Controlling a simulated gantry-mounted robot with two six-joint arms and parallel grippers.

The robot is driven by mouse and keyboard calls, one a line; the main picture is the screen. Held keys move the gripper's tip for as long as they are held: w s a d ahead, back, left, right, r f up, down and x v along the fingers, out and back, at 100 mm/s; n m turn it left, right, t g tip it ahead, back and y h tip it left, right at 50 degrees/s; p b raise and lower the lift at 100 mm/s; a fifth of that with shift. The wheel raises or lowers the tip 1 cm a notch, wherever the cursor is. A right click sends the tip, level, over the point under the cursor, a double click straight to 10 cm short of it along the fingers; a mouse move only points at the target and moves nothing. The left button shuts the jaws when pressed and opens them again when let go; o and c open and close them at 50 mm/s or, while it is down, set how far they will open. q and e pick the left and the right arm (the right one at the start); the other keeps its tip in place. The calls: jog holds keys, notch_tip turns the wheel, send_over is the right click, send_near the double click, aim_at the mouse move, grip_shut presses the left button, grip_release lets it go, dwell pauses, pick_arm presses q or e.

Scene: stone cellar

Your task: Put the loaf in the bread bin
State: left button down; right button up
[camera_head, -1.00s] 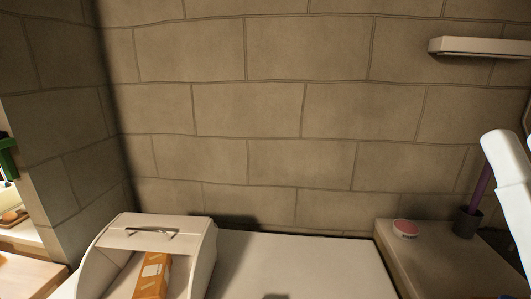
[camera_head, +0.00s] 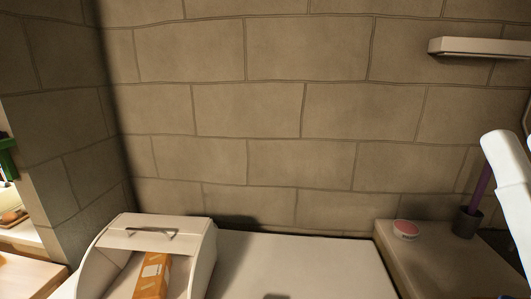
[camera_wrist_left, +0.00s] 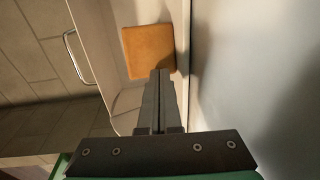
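The cream bread bin (camera_head: 205,250) stands at the lower left of the head view, its front open and a metal handle on its top part. The loaf, in an orange wrapper with a pale label (camera_head: 152,283), is inside the bin; its lower end is cut off by the frame. In the left wrist view the orange loaf (camera_wrist_left: 148,52) shows inside the bin (camera_wrist_left: 101,52). My left gripper (camera_wrist_left: 160,72) is shut, with its fingers together and nothing seen between them. Its tips appear near the loaf; contact cannot be told. My right gripper is out of view.
A stone ledge (camera_head: 440,262) at the right holds a round pink-topped tin (camera_head: 406,228) and a dark cup (camera_head: 467,222) with a purple stick. A shelf (camera_head: 480,47) hangs above. A stone wall stands behind.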

pick_arm(q)
jog(key=shift+s, duration=0.25)
jog(key=s+p, duration=0.1)
jog(key=s, duration=0.2)
jog(key=s+p, duration=0.1)
jog(key=s, duration=0.3)
jog(key=shift+s+a+p, duration=0.2)
jog(key=shift+s+p, duration=0.1)
jog(key=shift+w+d, duration=0.1)
